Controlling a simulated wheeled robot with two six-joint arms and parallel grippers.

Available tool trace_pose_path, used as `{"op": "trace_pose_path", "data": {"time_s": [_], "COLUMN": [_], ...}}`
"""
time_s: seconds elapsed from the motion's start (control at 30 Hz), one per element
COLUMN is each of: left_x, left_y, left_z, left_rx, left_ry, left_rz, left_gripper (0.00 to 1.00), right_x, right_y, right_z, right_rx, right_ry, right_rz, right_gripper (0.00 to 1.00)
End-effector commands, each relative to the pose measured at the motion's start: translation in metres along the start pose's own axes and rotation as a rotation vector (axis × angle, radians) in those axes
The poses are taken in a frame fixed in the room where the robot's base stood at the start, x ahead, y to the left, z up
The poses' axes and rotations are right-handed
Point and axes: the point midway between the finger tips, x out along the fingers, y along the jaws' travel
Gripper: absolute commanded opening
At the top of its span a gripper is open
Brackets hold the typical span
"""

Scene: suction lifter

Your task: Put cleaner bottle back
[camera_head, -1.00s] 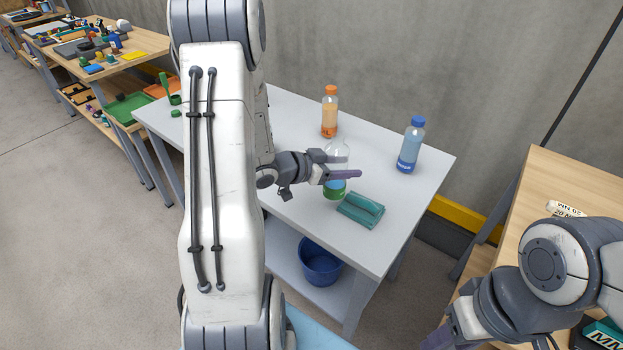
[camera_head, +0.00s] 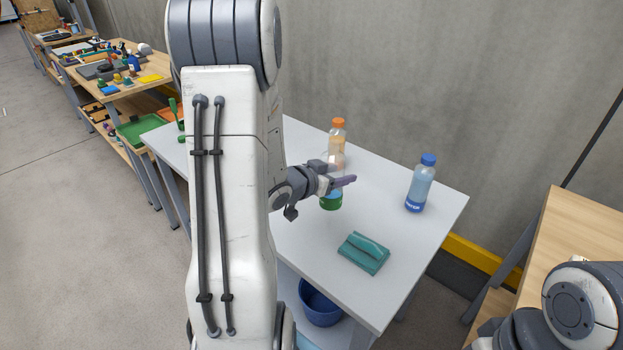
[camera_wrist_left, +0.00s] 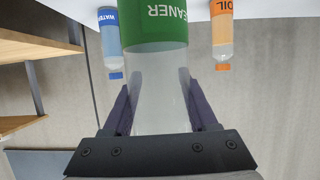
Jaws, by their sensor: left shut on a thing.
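The cleaner bottle (camera_head: 331,202) is clear with a green label at its bottom part. It is upright over the white table (camera_head: 405,255), in front of the orange-capped bottle. My left gripper (camera_head: 340,180) is shut on the bottle from the left side. In the left wrist view the gripper's fingers (camera_wrist_left: 155,85) stand on both sides of the clear body, beside the green CLEANER label (camera_wrist_left: 155,24). I cannot tell whether its base touches the table. My right gripper is out of view; only part of my right arm shows at lower right.
The orange OIL bottle (camera_head: 337,132) stands just behind the cleaner bottle. The blue-capped WATER bottle (camera_head: 420,185) stands to the right. A folded teal cloth (camera_head: 364,253) lies near the front. A blue bucket (camera_head: 320,303) is on the lower shelf. Table between cloth and WATER bottle is clear.

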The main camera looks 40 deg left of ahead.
Motion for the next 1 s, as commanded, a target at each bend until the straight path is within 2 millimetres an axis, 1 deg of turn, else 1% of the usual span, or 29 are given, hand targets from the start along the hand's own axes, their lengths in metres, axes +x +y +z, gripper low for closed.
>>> {"op": "trace_pose_path", "data": {"time_s": [0.03,0.07,0.1,0.17,0.5,0.6,0.77,1.0], "left_x": [-0.002,-0.002,0.003,0.006,0.026,0.030,0.034,0.046], "left_y": [-0.003,-0.004,-0.012,-0.021,-0.080,-0.091,-0.096,-0.096], "left_z": [-0.003,-0.002,0.006,0.011,0.041,0.046,0.053,0.082], "left_rx": [-0.005,-0.004,-0.003,-0.002,-0.001,0.000,0.000,-0.001], "left_ry": [-0.003,-0.003,-0.001,0.000,0.002,0.002,0.001,-0.001], "left_rz": [-0.003,-0.005,-0.008,-0.007,-0.006,-0.005,-0.002,-0.002], "left_gripper": [0.00,0.00,0.00,0.00,0.00,0.00,0.00,0.00], "right_x": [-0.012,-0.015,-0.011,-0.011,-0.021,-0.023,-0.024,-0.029], "right_y": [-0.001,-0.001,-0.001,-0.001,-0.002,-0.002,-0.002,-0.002], "right_z": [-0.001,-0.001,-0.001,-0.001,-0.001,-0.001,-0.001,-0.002], "right_rx": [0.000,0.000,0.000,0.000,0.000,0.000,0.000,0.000], "right_ry": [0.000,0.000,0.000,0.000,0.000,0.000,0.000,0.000], "right_rz": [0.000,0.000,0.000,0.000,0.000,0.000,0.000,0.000], "right_gripper": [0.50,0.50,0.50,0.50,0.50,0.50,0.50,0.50]}}
